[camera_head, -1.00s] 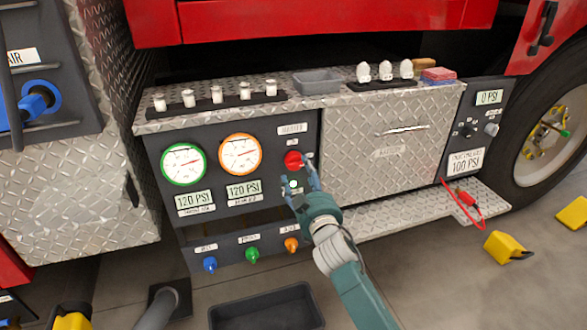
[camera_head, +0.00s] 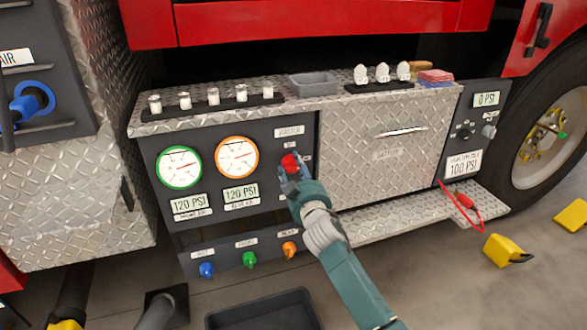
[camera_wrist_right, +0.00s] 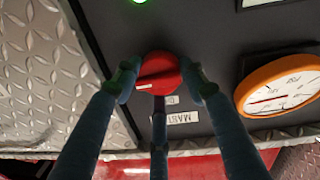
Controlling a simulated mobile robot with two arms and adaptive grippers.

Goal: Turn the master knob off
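The master knob is a red round knob (camera_head: 289,160) on the dark pump panel (camera_head: 225,137), right of the orange-rimmed gauge. The right wrist view shows the knob (camera_wrist_right: 158,74) with a pale line across its face and a label (camera_wrist_right: 178,118) reading MASTER, upside down. My right gripper (camera_head: 294,172) is at the knob. In the wrist view its fingers (camera_wrist_right: 160,82) surround the knob, two pressed against opposite sides and the third along its lower edge. My left gripper is not in view.
A green-rimmed gauge (camera_head: 179,167) and an orange-rimmed gauge (camera_head: 237,157) are left of the knob. Blue, green and orange small knobs (camera_head: 250,259) sit below. A tread-plate drawer (camera_head: 375,160) is to the right. White switches (camera_head: 213,96) and a grey tray (camera_head: 313,84) stand on the ledge above.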

